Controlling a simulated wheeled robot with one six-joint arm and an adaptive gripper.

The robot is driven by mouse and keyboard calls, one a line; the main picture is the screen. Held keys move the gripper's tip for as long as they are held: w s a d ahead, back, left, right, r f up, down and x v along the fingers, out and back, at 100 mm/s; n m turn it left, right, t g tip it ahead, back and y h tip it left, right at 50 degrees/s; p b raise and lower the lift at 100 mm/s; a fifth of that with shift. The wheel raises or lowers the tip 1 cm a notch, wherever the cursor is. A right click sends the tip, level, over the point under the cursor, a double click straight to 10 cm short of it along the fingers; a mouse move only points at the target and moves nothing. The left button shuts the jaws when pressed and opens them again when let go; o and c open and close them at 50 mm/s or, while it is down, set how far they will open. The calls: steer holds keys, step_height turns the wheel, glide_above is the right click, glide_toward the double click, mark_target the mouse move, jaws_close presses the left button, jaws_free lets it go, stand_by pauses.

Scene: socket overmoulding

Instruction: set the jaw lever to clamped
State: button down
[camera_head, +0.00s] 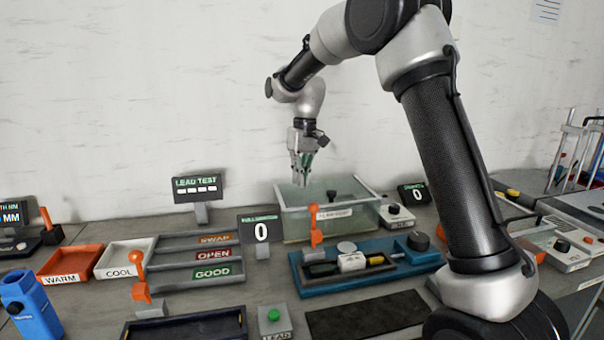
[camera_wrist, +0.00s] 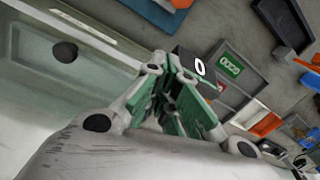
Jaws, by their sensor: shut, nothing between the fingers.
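One orange lever (camera_head: 314,229) stands upright at the back left of the teal fixture (camera_head: 345,278). The other orange lever (camera_head: 138,270) stands upright on a small grey base farther left. The fixture holds a white block (camera_head: 352,262) and a yellow piece (camera_head: 376,260). My gripper (camera_head: 300,181) is shut and empty, pointing down over the left part of the clear bin, apart from both levers. Its green-padded fingers also show in the wrist view (camera_wrist: 188,112).
The clear-walled bin (camera_head: 293,226) stands behind the fixture. Left are a counter display (camera_head: 261,231), labelled trays (camera_head: 212,272), and orange and white bins (camera_head: 70,262). A green button box (camera_head: 274,319) and a dark mat (camera_head: 365,316) lie in front. My arm blocks the right side.

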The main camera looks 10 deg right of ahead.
steer(key=s+f, duration=0.4)
steer(key=shift+d+f, duration=0.3)
steer(key=shift+s, duration=0.1)
stand_by(0.4)
